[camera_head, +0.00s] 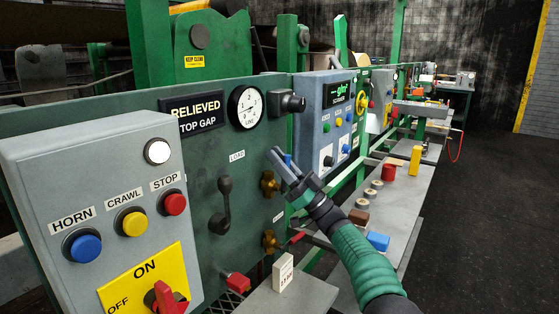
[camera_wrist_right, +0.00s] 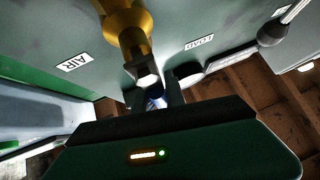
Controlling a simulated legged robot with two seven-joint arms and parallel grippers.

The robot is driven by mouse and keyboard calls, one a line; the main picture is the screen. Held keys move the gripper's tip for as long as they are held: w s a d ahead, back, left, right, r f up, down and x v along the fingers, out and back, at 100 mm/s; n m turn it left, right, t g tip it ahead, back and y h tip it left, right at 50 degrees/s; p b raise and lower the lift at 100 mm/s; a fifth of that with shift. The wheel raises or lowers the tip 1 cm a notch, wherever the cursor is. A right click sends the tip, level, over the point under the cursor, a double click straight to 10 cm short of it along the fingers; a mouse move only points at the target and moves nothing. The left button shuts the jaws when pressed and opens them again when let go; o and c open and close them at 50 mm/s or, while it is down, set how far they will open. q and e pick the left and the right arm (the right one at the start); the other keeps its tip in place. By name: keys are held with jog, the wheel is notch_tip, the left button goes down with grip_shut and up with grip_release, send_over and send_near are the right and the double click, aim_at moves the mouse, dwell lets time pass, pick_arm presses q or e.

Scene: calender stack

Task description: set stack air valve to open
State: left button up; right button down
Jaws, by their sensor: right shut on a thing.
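The stack air valve is a brass valve (camera_head: 269,184) on the dark green panel, right of the LOAD lever (camera_head: 224,205). In the wrist view its brass body (camera_wrist_right: 127,28) shows beside the AIR label (camera_wrist_right: 75,62). My right gripper (camera_head: 284,163) is at this valve. It is shut on the valve's blue handle, a little of which shows between the fingers in the wrist view (camera_wrist_right: 155,97). The fingers hide most of the handle, so its exact angle is hard to tell. My left gripper is not in view.
A second brass valve (camera_head: 270,241) with a red handle (camera_head: 297,237) sits just below. A grey HORN, CRAWL and STOP box (camera_head: 100,150) stands at left. A grey shelf (camera_head: 400,195) with small blocks lies right of my forearm. The floor (camera_head: 480,220) at right is clear.

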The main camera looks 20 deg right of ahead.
jog(key=shift+s+r+n, duration=0.1)
jog(key=shift+r+n, duration=0.05)
jog(key=shift+n, duration=0.15)
jog(key=c, duration=1.4)
grip_release()
jog(key=shift+d, duration=0.1)
jog(key=v, duration=1.7)
jog(key=shift+d+p, duration=0.1)
jog(key=shift+p, duration=0.2)
jog(key=shift+f, duration=0.2)
